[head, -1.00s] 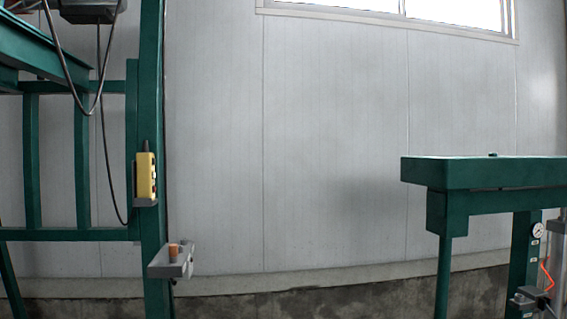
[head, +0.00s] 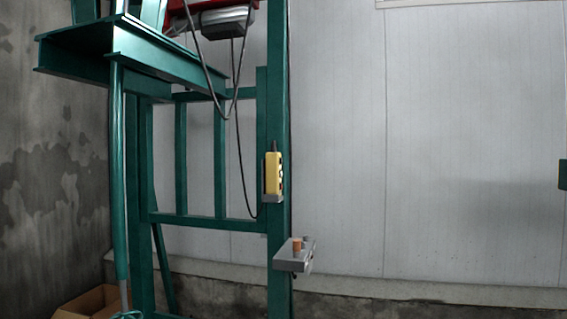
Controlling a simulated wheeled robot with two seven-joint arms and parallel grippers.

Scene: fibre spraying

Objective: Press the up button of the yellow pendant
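The yellow pendant (head: 272,174) stands upright in a small grey holder on the green post (head: 278,110), right of the middle of the frame's left half. Its dark buttons face right and show only edge-on, so I cannot tell which one is up. A black stub sits on its top. Neither of my grippers is in the head view.
A grey bracket (head: 294,256) with a small orange-brown cylinder juts from the post below the pendant. A green frame (head: 180,220) stands to the left, with a hanging cable (head: 243,165). A cardboard box (head: 90,302) lies at lower left. The pale wall (head: 430,150) is at right.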

